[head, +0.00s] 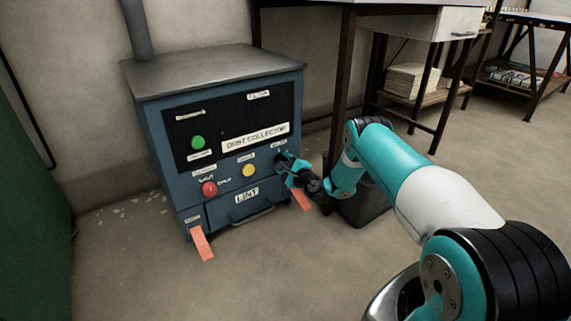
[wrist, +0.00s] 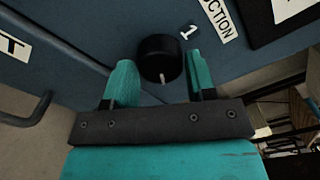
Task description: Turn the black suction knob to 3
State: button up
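The black suction knob (wrist: 160,58) is on the blue front panel of the dust collector (head: 222,130). In the wrist view its white pointer mark faces the bottom of the picture. A "1" label (wrist: 188,32) is just up and right of it, beside a partly cut-off "SUCTION" label (wrist: 216,14). No 3 label shows there. My gripper (wrist: 160,72) is open, with one teal finger on each side of the knob and small gaps visible. In the head view my gripper (head: 284,164) is at the panel's right side and hides the knob.
The panel also has a green button (head: 198,142), a yellow button (head: 249,170) and a red knob (head: 209,189). A lint drawer (head: 246,208) with a handle is below. A dark bin (head: 362,207) stands right of the machine, under a table. Open floor lies in front.

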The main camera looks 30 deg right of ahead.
jog(key=shift+o, duration=1.2)
jog(key=s+p, duration=1.7)
jog(key=p, duration=0.3)
jog(key=shift+s+d, duration=0.2)
jog(key=shift+d, duration=0.1)
